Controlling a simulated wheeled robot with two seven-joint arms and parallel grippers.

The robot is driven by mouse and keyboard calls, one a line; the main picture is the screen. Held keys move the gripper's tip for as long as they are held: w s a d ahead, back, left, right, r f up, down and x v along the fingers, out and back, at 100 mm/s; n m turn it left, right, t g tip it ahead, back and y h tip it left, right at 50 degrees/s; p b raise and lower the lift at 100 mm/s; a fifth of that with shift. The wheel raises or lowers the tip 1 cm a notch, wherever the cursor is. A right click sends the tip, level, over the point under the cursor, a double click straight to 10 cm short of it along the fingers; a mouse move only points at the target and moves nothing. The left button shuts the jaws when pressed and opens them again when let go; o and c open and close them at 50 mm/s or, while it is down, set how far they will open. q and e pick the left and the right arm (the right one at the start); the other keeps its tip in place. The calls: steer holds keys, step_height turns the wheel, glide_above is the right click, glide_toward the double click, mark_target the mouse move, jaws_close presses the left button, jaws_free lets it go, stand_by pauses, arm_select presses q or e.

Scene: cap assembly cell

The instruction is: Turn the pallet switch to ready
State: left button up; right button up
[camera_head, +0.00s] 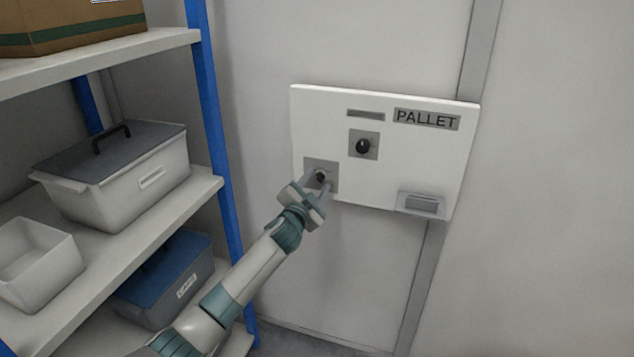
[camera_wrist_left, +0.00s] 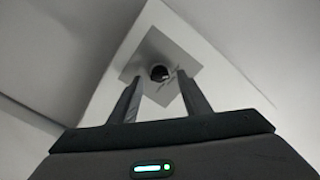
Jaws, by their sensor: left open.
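The white pallet panel (camera_head: 390,165) is fixed to the wall, with a sign reading PALLET (camera_head: 426,119). It carries an upper black knob (camera_head: 363,146) on a grey plate and a lower black knob (camera_head: 320,176) on another grey plate. My left gripper (camera_head: 322,182) is at the lower knob, its fingers open to either side of it in the picture. In the left wrist view the lower knob (camera_wrist_left: 159,73) shows ahead, between and just beyond the open fingertips; contact is not visible. Which way the knobs point is too small to read. My right gripper is not in view.
A shelf with blue posts (camera_head: 213,120) stands left of my arm. It holds a lidded grey bin (camera_head: 120,175), an open white bin (camera_head: 38,262), a blue-lidded box (camera_head: 170,280) and a cardboard box (camera_head: 60,25). A small grey holder (camera_head: 421,205) sits low on the panel. The wall right of it is clear.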

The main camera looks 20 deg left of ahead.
arm_select(q)
steer(key=shift+w, duration=0.2)
steer(key=shift+c, duration=0.3)
steer(key=c, duration=1)
